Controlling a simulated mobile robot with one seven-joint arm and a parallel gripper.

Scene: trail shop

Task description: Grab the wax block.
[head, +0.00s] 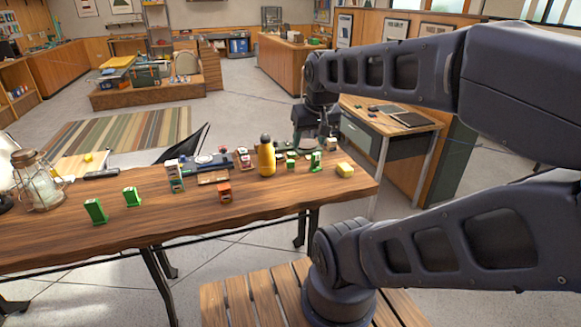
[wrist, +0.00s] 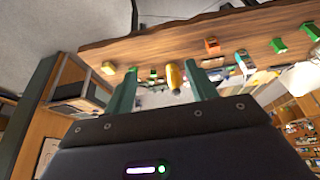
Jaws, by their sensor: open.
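A small pale yellow block (head: 345,170), which looks like the wax block, lies near the right end of the wooden table. In the wrist view the yellow block (wrist: 108,68) is left of my fingers and apart from them. My gripper (wrist: 163,82) is open, with nothing between its fingers; a yellow bottle shows in the gap, farther off. In the head view my arm reaches over the far side of the table, behind the block, and its fingers are hard to make out there.
The yellow bottle (head: 267,157) stands left of the block. A green item (head: 316,162) stands close to the block's left. An orange-red item (head: 225,192), green items (head: 95,211) and a lantern (head: 38,181) are farther left. The table's front right is clear.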

